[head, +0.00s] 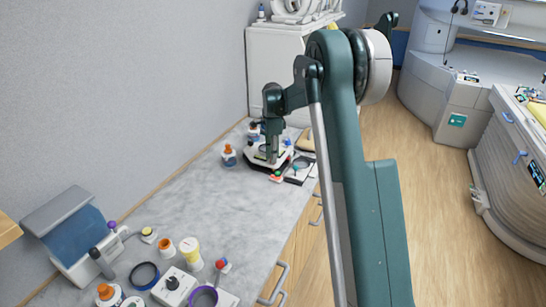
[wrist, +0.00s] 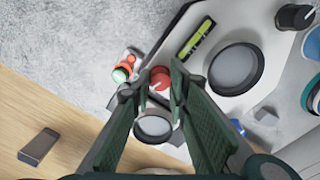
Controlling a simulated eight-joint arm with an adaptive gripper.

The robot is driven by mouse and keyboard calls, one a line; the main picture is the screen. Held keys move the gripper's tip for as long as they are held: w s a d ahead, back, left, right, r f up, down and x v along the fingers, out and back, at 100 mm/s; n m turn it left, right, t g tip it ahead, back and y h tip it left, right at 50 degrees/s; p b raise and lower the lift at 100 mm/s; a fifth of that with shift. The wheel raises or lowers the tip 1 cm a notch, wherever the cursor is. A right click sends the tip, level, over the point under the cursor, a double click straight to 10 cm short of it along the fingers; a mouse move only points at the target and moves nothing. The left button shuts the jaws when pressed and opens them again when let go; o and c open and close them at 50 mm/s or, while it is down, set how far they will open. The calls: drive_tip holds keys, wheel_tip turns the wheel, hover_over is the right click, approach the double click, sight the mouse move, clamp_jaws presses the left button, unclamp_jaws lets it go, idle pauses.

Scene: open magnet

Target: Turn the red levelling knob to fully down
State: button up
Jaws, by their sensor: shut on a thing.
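The red levelling knob (wrist: 159,78) sits at the edge of a white device (wrist: 262,20) and shows between my fingertips in the wrist view. A pale pointer mark shows on its face. My gripper (wrist: 156,82) is shut on the knob, one finger on each side. In the head view my gripper (head: 272,152) reaches down over the device at the far end of the counter, and I cannot make out the knob there. The device carries a yellow-green spirit level (wrist: 195,40) and a dark-rimmed round plate (wrist: 236,68).
A black knob (wrist: 295,16) is at the upper right. A dark-ringed disc (wrist: 153,125) is below my fingertips. An orange-capped jar (head: 229,156) stands left of the device. The counter's middle (head: 200,195) is clear.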

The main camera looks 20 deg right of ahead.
drive_tip(key=shift+s, duration=0.1)
drive_tip(key=o, duration=0.9)
drive_tip(key=shift+w+r, duration=0.2)
drive_tip(key=shift+r, duration=5.85)
drive_tip(key=shift+r, duration=0.1)
